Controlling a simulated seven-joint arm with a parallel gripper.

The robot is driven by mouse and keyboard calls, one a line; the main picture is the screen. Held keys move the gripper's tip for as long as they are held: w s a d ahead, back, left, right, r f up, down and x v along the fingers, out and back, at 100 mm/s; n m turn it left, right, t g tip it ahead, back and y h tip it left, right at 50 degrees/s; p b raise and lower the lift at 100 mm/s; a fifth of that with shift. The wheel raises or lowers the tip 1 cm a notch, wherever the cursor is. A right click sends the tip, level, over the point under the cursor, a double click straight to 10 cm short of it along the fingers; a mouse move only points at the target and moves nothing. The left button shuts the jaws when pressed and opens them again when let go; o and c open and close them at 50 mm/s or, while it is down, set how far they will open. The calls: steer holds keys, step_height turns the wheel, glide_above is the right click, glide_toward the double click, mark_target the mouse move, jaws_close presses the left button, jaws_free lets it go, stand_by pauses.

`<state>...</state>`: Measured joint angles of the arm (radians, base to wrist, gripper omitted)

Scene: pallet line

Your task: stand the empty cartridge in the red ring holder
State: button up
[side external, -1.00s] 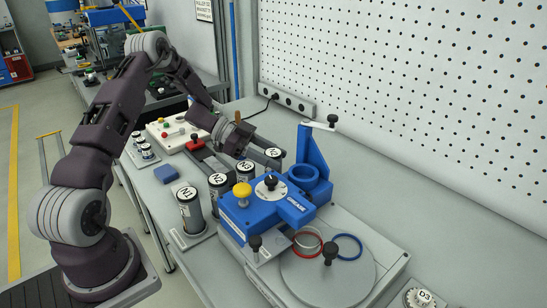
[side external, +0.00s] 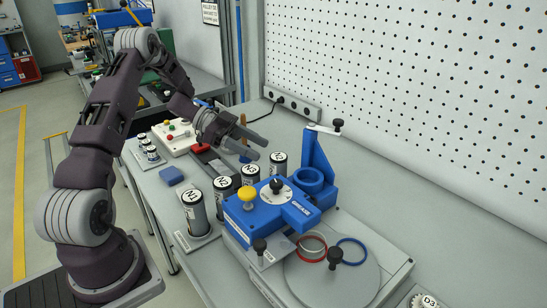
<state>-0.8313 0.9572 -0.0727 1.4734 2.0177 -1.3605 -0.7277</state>
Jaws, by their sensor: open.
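Several upright metal cartridges with white lettered caps stand in a row left of the blue grease unit (side external: 265,212). The front one is marked N1 (side external: 195,215); behind it stand a second (side external: 224,190), a third (side external: 250,178) and the rearmost (side external: 279,163). I cannot tell which is empty. The red ring holder (side external: 303,258) is on the round plate in front of the grease unit, with a pale ring above it and nothing standing in it. My gripper (side external: 261,148) is open and empty, its fingers pointing right, above and behind the rear cartridges.
A blue ring (side external: 353,241) is beside the red one on the round plate (side external: 325,285). A black knob (side external: 335,258) rises between them. A blue post with a cup (side external: 313,180) stands behind the grease unit.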

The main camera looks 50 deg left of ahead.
steer(key=w+r+n+t+y, duration=0.1)
steer(key=w+r+t+y, duration=0.25)
steer(key=r, duration=0.35)
steer(key=w+r+n+t+y, duration=0.1)
steer(key=w+r+t+y, duration=0.15)
steer(key=w+r, duration=0.4)
steer(key=s+d+r+n+y, duration=0.1)
steer(key=s+r+n+y, duration=0.1)
steer(key=r+y, duration=0.3)
steer(key=s+d+r+n+y, duration=0.1)
steer(key=s+r+n+y, duration=0.15)
steer(key=r, duration=0.45)
steer(key=s+d+f+n+g, duration=0.1)
steer(key=s+d, duration=0.4)
steer(key=s, duration=0.6)
steer(key=s+d+f+n+g+h, duration=0.1)
steer(key=s+d+f+g, duration=0.3)
steer(key=s, duration=0.6)
steer(key=s+d+f+n+g+h, duration=0.1)
steer(key=s+d+f+n+g, duration=0.1)
steer(key=s+d+f, duration=0.3)
steer(key=s+d+g, duration=0.1)
steer(key=s+d, duration=0.2)
steer(key=s, duration=0.3)
steer(key=shift+s+f+n, duration=0.15)
steer(key=shift+s+n, duration=0.2)
